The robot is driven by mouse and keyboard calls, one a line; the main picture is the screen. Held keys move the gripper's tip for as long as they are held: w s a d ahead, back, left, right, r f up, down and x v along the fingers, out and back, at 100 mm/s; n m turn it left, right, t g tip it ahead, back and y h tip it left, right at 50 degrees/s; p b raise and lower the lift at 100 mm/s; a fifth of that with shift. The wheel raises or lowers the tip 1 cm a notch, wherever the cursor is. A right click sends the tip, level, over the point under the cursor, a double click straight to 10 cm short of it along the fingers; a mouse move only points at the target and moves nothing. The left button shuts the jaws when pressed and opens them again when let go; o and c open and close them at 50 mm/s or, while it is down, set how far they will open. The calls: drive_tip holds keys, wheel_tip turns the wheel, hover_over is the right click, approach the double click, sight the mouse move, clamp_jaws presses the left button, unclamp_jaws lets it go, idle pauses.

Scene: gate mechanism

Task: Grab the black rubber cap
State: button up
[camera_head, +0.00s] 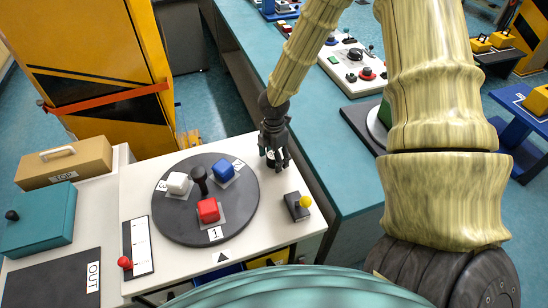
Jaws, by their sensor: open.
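My gripper (276,157) is dark grey and points down at the back right of the white table, right of the round turntable. It is open. A small black object with a white patch (270,161) sits low beside and partly behind the fingers. It may be the black rubber cap, but the fingers hide much of it. I cannot tell whether the fingers touch it or stand around it.
A yellow-knobbed switch (302,203) stands nearer. A red-knobbed slider (125,263) is at left.

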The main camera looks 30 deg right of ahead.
drive_tip(key=shift+w+f, duration=0.1)
drive_tip(key=shift+c, duration=1.2)
drive_tip(key=c, duration=0.9)
